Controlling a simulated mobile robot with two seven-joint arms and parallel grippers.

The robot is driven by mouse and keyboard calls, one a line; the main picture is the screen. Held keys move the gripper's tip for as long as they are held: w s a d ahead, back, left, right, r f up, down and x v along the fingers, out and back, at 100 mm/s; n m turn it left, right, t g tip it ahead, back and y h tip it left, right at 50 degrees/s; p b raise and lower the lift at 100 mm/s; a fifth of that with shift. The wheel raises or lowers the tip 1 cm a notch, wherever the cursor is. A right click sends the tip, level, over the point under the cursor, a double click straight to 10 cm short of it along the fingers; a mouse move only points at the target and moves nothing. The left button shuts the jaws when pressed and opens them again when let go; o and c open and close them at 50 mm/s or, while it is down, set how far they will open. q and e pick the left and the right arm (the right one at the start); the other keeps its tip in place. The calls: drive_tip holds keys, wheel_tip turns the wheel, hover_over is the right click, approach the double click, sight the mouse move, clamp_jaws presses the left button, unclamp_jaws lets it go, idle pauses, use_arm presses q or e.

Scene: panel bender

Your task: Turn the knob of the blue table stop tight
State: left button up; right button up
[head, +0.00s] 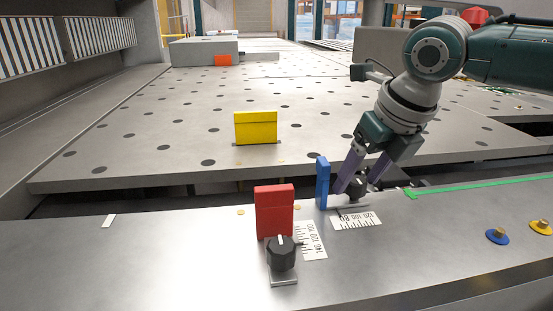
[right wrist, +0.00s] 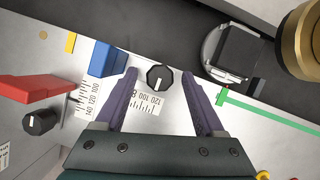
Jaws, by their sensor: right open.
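The blue table stop (head: 322,184) stands upright on the steel front ledge, beside a printed scale (head: 357,220). It also shows in the right wrist view (right wrist: 105,60). Its black knob (right wrist: 159,78) has a white pointer line and sits between the spread purple fingers of my right gripper (right wrist: 160,74). Small gaps show on both sides, so the fingers appear not to touch it. In the head view the right gripper (head: 362,186) is over the knob, which the fingers partly hide. My left gripper is not in view.
A red stop (head: 274,211) with its own black knob (head: 281,254) stands to the left. A green strip (head: 480,186) and blue and yellow buttons (head: 497,236) lie right.

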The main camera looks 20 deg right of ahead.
drive_tip(key=shift+c, duration=0.2)
clamp_jaws()
idle(0.4)
